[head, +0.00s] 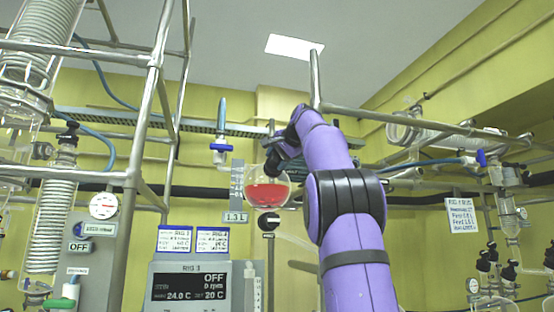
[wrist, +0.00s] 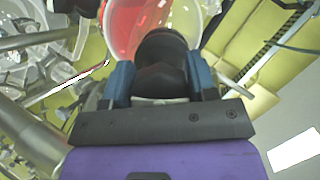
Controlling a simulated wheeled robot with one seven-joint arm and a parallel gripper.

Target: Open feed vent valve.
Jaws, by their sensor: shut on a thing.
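A round glass feed vessel (head: 267,193) holds red liquid below a clear upper part, left of my arm in the head view. In the wrist view the glass and red liquid (wrist: 125,28) lie just beyond the fingertips. My gripper (wrist: 161,78) has its two blue fingers on either side of a black knob (wrist: 162,50), shut on it. I take this knob for the vent valve handle; its turn angle cannot be told.
Metal rig bars (head: 400,123) cross behind and above my arm. Coiled glassware (head: 52,210) is at far left, and more glassware (head: 510,205) at right.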

